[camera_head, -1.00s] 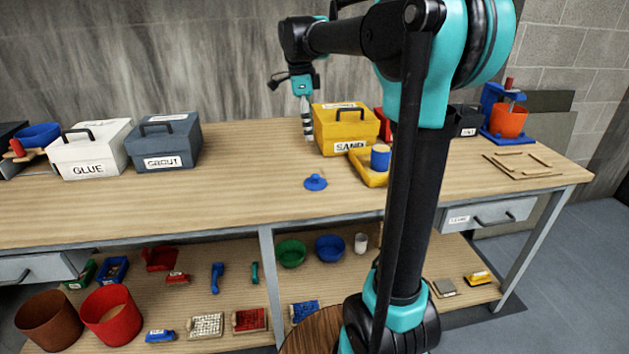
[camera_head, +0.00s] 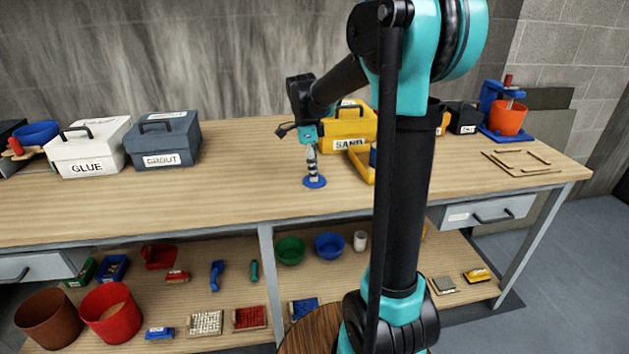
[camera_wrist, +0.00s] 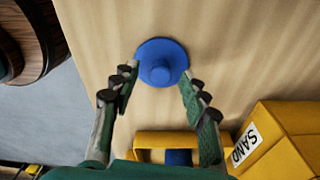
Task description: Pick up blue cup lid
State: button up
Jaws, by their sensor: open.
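The blue cup lid (camera_head: 314,182) is a round disc with a knob on top, lying flat on the wooden bench top (camera_head: 240,200). My gripper (camera_head: 313,176) points down right above it. In the wrist view the lid (camera_wrist: 161,62) shows between and just beyond the fingertips of my gripper (camera_wrist: 157,74). The fingers are spread apart and hold nothing. Whether a fingertip touches the lid's rim I cannot tell. The blue cup (camera_head: 373,156) stands in a yellow tray (camera_head: 360,162) to the right, mostly hidden behind my arm.
A yellow SAND box (camera_head: 349,129) stands close behind and right of the lid. A grey GROUT box (camera_head: 168,139) and a white GLUE box (camera_head: 88,147) stand to the left. The bench left of the lid is clear. The bench's front edge (camera_head: 240,222) is near.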

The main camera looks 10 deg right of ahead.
jog(key=shift+f, duration=0.55)
jog(key=c, duration=0.8)
jog(key=shift+r, duration=0.1)
